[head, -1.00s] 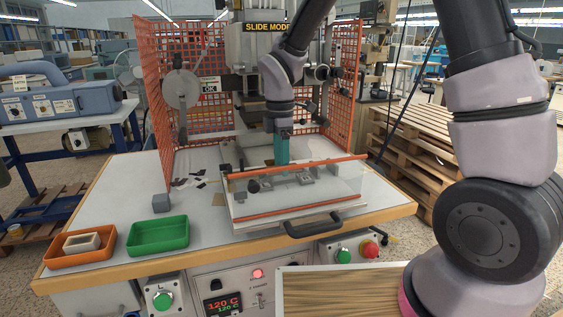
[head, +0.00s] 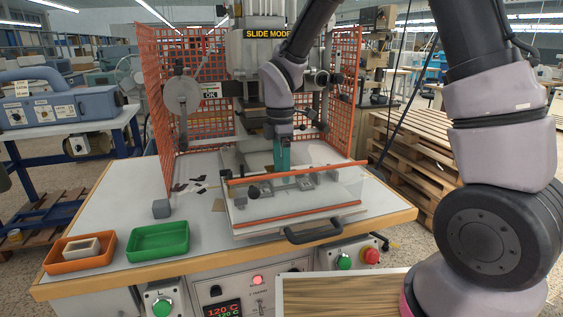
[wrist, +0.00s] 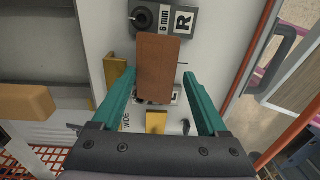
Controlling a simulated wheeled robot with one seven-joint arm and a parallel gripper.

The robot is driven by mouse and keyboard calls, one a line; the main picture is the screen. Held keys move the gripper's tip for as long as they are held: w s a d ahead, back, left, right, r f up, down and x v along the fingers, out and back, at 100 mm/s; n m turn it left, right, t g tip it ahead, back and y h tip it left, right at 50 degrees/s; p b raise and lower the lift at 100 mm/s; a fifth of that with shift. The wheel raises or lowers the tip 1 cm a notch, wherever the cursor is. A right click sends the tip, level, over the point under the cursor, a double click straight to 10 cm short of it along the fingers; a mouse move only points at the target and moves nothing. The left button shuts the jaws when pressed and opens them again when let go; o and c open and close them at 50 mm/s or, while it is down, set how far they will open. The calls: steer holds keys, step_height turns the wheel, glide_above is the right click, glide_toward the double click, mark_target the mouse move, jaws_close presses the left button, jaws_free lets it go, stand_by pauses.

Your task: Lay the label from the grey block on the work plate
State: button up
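The label, a brown rectangle (wrist: 158,66), shows in the wrist view between my fingertips, with a visible gap on each side. My gripper (wrist: 159,75) has teal fingers spread apart; it is open. In the head view, my gripper (head: 281,155) points down over the work plate area inside the press guard. The work plate lies beneath the label and is largely hidden; I cannot tell whether the label touches it. The grey block (head: 161,208) stands on the table at left, with no label visible on it.
A green tray (head: 158,255) and an orange tray (head: 80,264) holding a pale block stand at the table's front left. The orange mesh guard (head: 190,100) and a clear shield with orange bars (head: 300,215) surround the press area. Brass pieces (wrist: 157,122) sit near the label.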

step_height(320, 180, up, 12)
steer(key=s+d+r+m+t+y, duration=0.1)
steer(key=s+d+r+m+t, duration=0.3)
steer(key=d+m, duration=0.7)
steer(key=s+d+r+m+t+y, duration=0.1)
steer(key=s+d+r+m+t, duration=0.2)
steer(key=s+d+r+m, duration=0.5)
steer(key=shift+s+d+m+t, duration=0.2)
steer(key=shift+d+m+t, duration=0.2)
steer(key=shift+d+m, duration=2.2)
steer(key=shift+a+m, duration=0.6)
steer(key=shift+a, duration=0.05)
